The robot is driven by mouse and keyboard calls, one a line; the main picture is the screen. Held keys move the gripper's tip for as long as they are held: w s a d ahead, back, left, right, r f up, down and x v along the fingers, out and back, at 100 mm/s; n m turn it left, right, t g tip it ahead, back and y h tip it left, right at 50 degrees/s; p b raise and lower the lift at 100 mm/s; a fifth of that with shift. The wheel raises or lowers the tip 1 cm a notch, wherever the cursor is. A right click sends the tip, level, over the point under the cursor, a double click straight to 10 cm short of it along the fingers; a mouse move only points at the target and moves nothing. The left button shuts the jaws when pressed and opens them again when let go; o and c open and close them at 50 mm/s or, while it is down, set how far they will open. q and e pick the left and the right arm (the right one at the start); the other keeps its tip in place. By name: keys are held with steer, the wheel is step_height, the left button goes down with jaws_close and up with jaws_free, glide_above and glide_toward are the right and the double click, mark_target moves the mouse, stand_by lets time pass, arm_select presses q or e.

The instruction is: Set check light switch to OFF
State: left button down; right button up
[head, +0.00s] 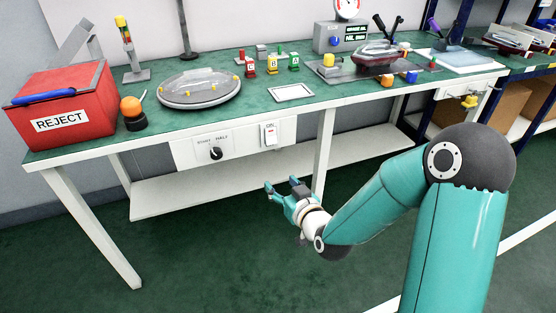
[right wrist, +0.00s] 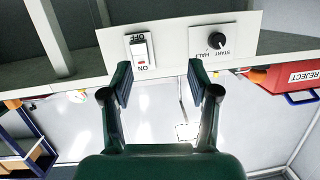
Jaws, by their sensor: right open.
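The check light switch (head: 270,133) is a white rocker on the white front panel of the green bench. In the right wrist view, which is upside down, the switch (right wrist: 139,50) has OFF above it and ON below it, with a small red mark near the ON end. I cannot tell for sure which end is pressed. My right gripper (head: 281,185) is open and empty, below and in front of the panel, apart from it. In the right wrist view its fingers (right wrist: 160,82) are spread, the left one nearer the switch. My left gripper is not in view.
A black START/HALT knob (head: 216,153) sits left of the switch on the panel. A white lower shelf (head: 205,185) and a table leg (head: 322,150) are near the gripper.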

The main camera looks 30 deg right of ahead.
steer(key=d+r+t+h+b, duration=0.2)
steer(key=d+r+b, duration=0.1)
steer(key=d, duration=0.1)
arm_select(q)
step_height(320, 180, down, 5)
arm_select(e)
glide_toward(271, 130)
steer(key=shift+t, duration=0.3)
steer(key=x, duration=0.7)
steer(key=shift+w+d+f, duration=0.1)
steer(key=shift+w+f, duration=0.25)
